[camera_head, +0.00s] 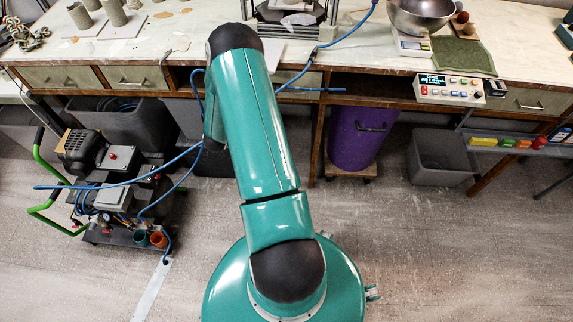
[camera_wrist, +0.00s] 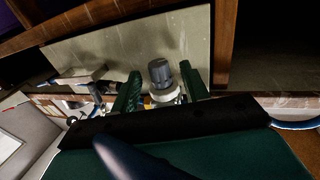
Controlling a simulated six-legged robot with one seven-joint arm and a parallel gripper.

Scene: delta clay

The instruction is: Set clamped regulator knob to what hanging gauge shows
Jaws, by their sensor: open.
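In the wrist view, a dark grey ribbed knob (camera_wrist: 160,74) sits on a pale collar, probably the regulator knob. My gripper (camera_wrist: 159,67) is open, with one green finger on each side of the knob. Gaps show between the knob and both fingers. Whether the fingertips reach past the knob in depth I cannot tell. The regulator's lower body and its clamp are mostly hidden by my gripper. In the head view, my own arm hides the gripper and the knob.
A long workbench (camera_head: 130,50) with drawers spans the back. A blue hose (camera_head: 345,31) runs along its front. A compressor cart (camera_head: 115,185) stands at left. A purple bin (camera_head: 352,140) and grey bin (camera_head: 440,158) stand underneath. The floor at right is clear.

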